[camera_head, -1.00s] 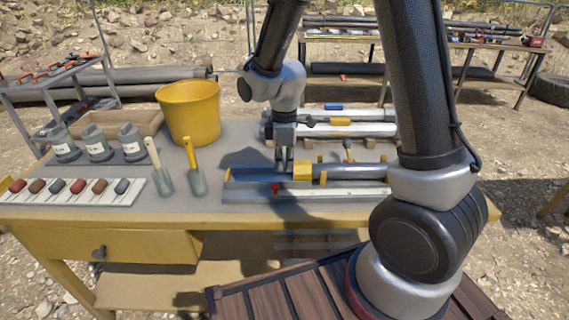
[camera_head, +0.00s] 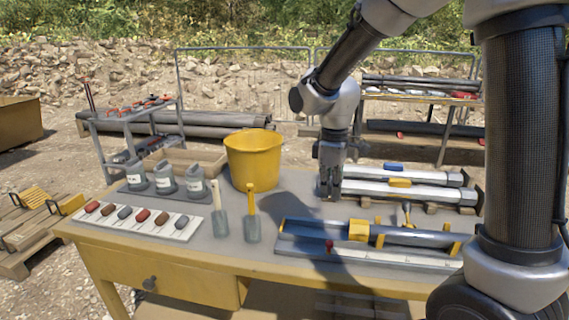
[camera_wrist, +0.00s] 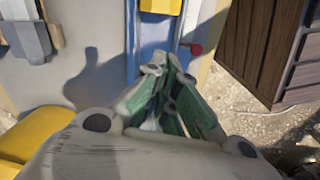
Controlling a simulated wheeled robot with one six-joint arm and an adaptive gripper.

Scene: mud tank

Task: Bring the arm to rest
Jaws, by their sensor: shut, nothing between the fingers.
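My gripper (camera_head: 329,194) hangs from the raised arm above the bench, right of the yellow bucket (camera_head: 253,162) and behind the left end of the blue trough (camera_head: 291,230). In the wrist view its green-padded fingers (camera_wrist: 165,68) come together with nothing between them. They hide part of the trough below. A yellow clamp (camera_head: 358,230) sits on the trough, and a grey tube (camera_head: 410,237) lies along it. The gripper is clear of the bench top (camera_head: 225,262).
Two pale core tubes (camera_head: 410,191) lie at the back right of the bench. Two scoops (camera_head: 252,226), several grey jars (camera_head: 165,180) and a sample strip (camera_head: 135,218) stand or lie at left. A pipe rack (camera_head: 420,95) stands behind. Open air surrounds the upper arm.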

